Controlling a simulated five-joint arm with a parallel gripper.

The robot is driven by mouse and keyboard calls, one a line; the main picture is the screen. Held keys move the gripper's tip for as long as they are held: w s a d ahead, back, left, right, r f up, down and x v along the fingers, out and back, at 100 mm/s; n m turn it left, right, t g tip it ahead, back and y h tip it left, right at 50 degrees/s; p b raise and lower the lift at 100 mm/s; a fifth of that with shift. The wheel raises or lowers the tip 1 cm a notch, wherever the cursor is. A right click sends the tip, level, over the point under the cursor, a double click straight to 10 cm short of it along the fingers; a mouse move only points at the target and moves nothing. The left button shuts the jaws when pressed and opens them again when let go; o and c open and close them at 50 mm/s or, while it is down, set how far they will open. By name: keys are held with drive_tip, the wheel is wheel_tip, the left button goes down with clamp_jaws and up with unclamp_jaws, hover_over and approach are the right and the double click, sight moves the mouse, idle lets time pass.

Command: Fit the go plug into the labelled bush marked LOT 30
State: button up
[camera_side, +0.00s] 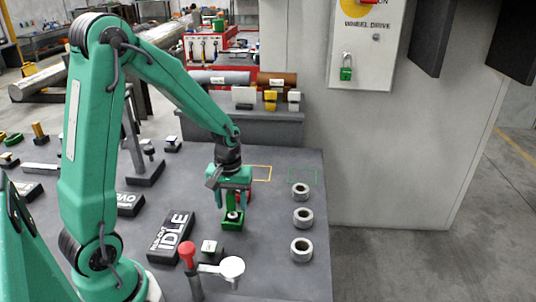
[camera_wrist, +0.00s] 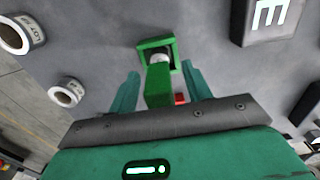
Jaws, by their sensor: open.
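The plug appears as a green handle (camera_wrist: 158,85) with a pale cylindrical end, standing in a square green holder (camera_side: 232,224). The holder also shows in the wrist view (camera_wrist: 143,47). My gripper (camera_side: 233,196) is above the holder. In the wrist view its fingers (camera_wrist: 160,75) are open, one on each side of the green handle, with gaps showing. Three pale ring bushes stand in a row at right: far (camera_side: 301,190), middle (camera_side: 302,216) and near (camera_side: 301,250).
A black block marked IDLE (camera_side: 172,236) lies left of the holder. A red-knobbed lever (camera_side: 188,254) and a round white-topped part (camera_side: 232,268) stand in front. Table between holder and bushes is clear.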

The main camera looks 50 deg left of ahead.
sight(231, 191)
drive_tip(key=shift+f, duration=0.25)
idle(0.3)
clamp_jaws()
drive_tip(key=shift+r, duration=0.2)
drive_tip(key=shift+r, duration=0.5)
wheel_tip(231, 191, up, 3)
drive_tip(key=shift+r, duration=0.1)
drive_tip(key=s+d+r, duration=0.3)
drive_tip(key=d+r, duration=0.3)
drive_tip(key=d, duration=0.5)
drive_tip(key=shift+s+r, duration=0.2)
drive_tip(key=shift+r, duration=0.05)
